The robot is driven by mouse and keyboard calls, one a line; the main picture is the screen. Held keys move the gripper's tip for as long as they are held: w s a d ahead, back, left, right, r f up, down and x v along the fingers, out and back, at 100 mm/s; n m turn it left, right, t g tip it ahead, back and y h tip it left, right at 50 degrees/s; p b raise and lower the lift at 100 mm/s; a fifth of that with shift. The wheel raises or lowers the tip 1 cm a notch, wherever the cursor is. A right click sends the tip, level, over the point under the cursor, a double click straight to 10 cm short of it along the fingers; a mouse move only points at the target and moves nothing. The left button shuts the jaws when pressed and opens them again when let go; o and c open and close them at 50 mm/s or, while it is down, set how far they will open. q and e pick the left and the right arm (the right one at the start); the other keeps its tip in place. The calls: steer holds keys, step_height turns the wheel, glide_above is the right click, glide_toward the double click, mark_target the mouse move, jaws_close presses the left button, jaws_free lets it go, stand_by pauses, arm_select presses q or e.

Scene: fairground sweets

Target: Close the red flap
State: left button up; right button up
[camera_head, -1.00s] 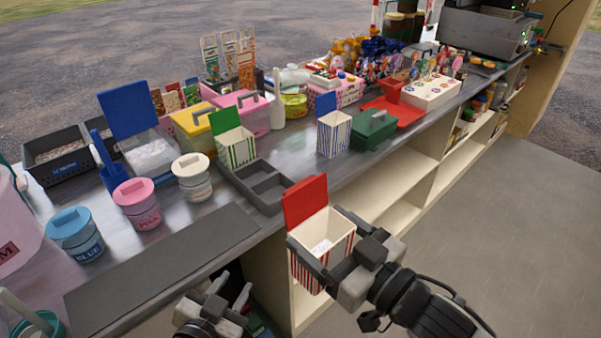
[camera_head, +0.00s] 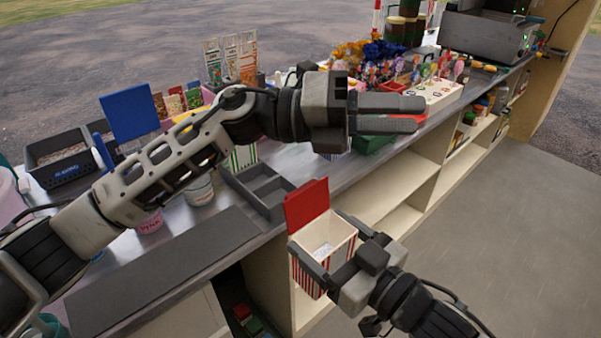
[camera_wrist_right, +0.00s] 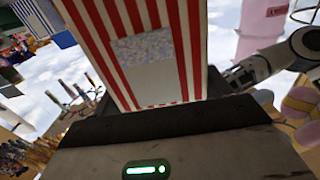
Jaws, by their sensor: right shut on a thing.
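The red flap (camera_head: 306,204) stands raised, tilted back, at the far edge of a red-and-white striped box (camera_head: 304,281). The box is open at the top, with a pale patch visible inside. My right gripper (camera_head: 318,236) is shut on the box, its fingers along two sides, holding it in front of the counter. The striped wall of the box (camera_wrist_right: 186,45) fills the middle of the right wrist view. My left gripper (camera_head: 388,114) is above the counter, up and right of the flap, pointing right. Its fingers are slightly apart with nothing visibly held.
The counter (camera_head: 160,275) holds a grey divided tray (camera_head: 262,196), a blue-flapped box (camera_head: 129,112) and sweets at the back. My left arm hides several jars and boxes. Shelves (camera_head: 395,205) lie below the counter. Open floor (camera_head: 510,240) is to the right.

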arm_select(q)
steer(key=s+f+m+g+y, duration=0.1)
steer(key=f+m+g+y, duration=0.15)
steer(key=y, duration=0.35)
steer(key=n+t+y, duration=0.1)
steer(key=t+y, duration=0.4)
steer(key=y, duration=0.6)
glide_toward(301, 188)
steer(key=shift+g, duration=0.25)
steer(key=f, duration=0.5)
steer(key=d+f, duration=0.1)
steer(key=f, duration=0.1)
steer(key=shift+s+d+f, duration=0.1)
steer(key=shift+s+f, duration=0.3)
jaws_close()
